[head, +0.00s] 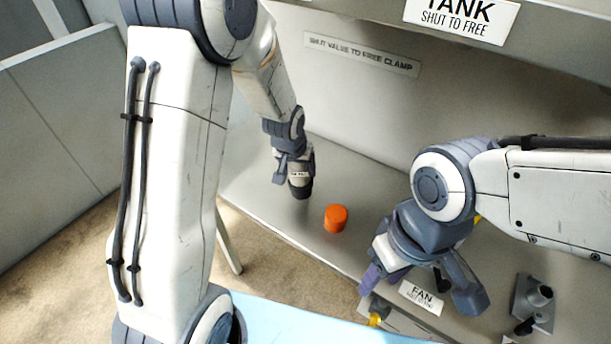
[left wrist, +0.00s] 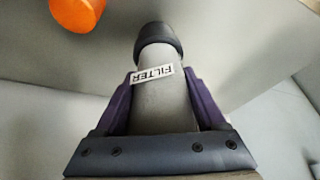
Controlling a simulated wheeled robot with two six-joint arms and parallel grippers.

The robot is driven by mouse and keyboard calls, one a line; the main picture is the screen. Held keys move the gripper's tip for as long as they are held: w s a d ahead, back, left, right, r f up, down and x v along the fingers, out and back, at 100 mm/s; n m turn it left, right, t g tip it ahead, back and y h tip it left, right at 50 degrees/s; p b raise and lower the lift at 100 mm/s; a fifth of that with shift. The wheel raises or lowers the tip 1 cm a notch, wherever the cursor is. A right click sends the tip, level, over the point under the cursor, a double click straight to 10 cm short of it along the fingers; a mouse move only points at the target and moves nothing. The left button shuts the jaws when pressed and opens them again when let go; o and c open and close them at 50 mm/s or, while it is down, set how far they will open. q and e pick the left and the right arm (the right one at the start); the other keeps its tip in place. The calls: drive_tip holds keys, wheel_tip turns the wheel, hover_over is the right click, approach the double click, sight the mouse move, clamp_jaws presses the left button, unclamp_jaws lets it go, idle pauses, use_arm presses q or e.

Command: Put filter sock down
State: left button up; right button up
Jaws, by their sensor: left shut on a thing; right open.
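The filter sock (left wrist: 165,105) is a grey cylinder with a dark end cap and a white FILTER label. My left gripper (left wrist: 160,100) is shut on it, one purple finger on each side. In the head view the filter sock (head: 300,184) hangs cap down from my left gripper (head: 294,160), over the grey bench. I cannot tell whether its cap touches the bench. My right gripper (head: 415,288) is open, with its fingers apart near the FAN label, and I see nothing between them.
An orange cylinder (head: 336,218) stands on the grey bench (head: 262,195), right of the filter sock. A FAN label (head: 421,297) and a grey fitting (head: 533,303) are at the right. A sign (head: 361,53) about a valve and clamp is on the back wall. Bare bench lies left of the sock.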

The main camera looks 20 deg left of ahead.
use_arm(q)
drive_tip(key=w+d+r+n+y+b, duration=0.1)
drive_tip(key=w+d+r+n+b, duration=0.15)
drive_tip(key=w+r, duration=0.4)
use_arm(e)
wheel_tip(320, 180, down, 5)
use_arm(q)
drive_tip(key=shift+m, duration=0.35)
drive_tip(key=a+f+p, duration=0.1)
drive_tip(key=a+f, duration=0.2)
drive_tip(key=a, duration=0.1)
drive_tip(key=a+f+p, duration=0.1)
drive_tip(key=a+f, duration=0.3)
drive_tip(key=w+a+f+p, duration=0.1)
drive_tip(key=a+f, duration=0.2)
drive_tip(key=a, duration=0.1)
drive_tip(key=shift+a+f, duration=0.2)
drive_tip(key=shift+f, duration=0.15)
use_arm(e)
wheel_tip(320, 180, up, 4)
drive_tip(key=shift+r, duration=0.15)
